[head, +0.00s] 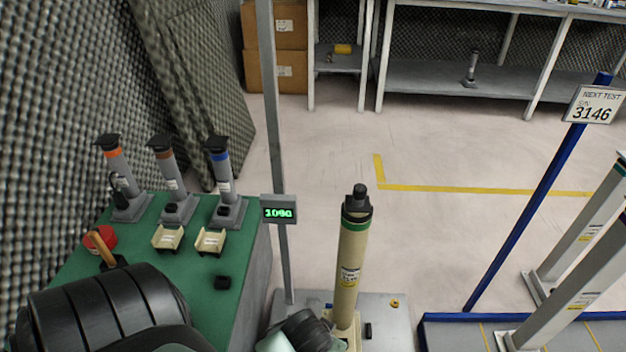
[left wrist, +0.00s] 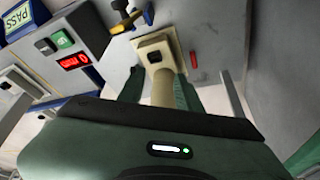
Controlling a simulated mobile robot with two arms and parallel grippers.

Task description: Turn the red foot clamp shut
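A small red bar (left wrist: 194,60), likely the red foot clamp, lies on the grey plate just right of the square cream foot (left wrist: 155,50) in the left wrist view. I cannot pick it out surely in the head view. A tall tan tube (head: 351,260) with a green band and black cap stands upright on that foot. My left gripper (left wrist: 160,90) is low at the tube, with one green finger on either side of it. Whether the fingers touch the tube is unclear. My right gripper is in neither view.
A green-topped bench (head: 190,270) with several grey tubes stands left. A post with a green display (head: 278,209) rises beside the grey plate (head: 390,335). A yellow-topped knob (left wrist: 122,22) is near the foot. A blue-framed rack (head: 470,318) stands right. Floor behind is clear.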

